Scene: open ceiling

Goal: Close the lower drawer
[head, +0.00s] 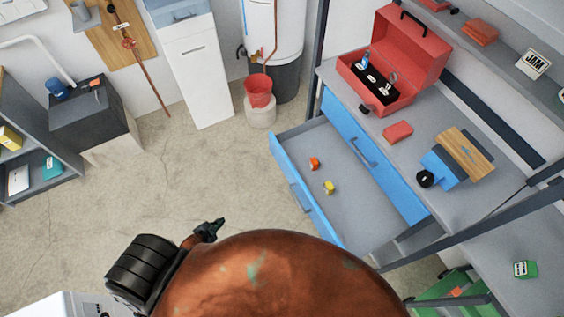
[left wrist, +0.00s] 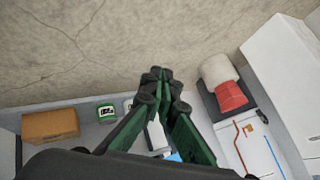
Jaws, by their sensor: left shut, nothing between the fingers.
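The lower drawer (head: 355,205) is pulled far out of the grey workbench in the head view. Its blue front (head: 283,170) faces left, with a handle on it. A small orange item (head: 314,163) and a small yellow item (head: 328,187) lie inside. The upper drawer (head: 350,130) above it looks closed. My left gripper (head: 219,226) is shut and empty, to the left of the lower drawer's front and apart from it. Its closed fingers also show in the left wrist view (left wrist: 160,76). A large brown rounded shape hides the near part of the drawer's surroundings. My right gripper is not in view.
A red toolbox (head: 415,55), a red box (head: 398,132) and a vise (head: 445,165) stand on the workbench. The floor left of the drawer is clear.

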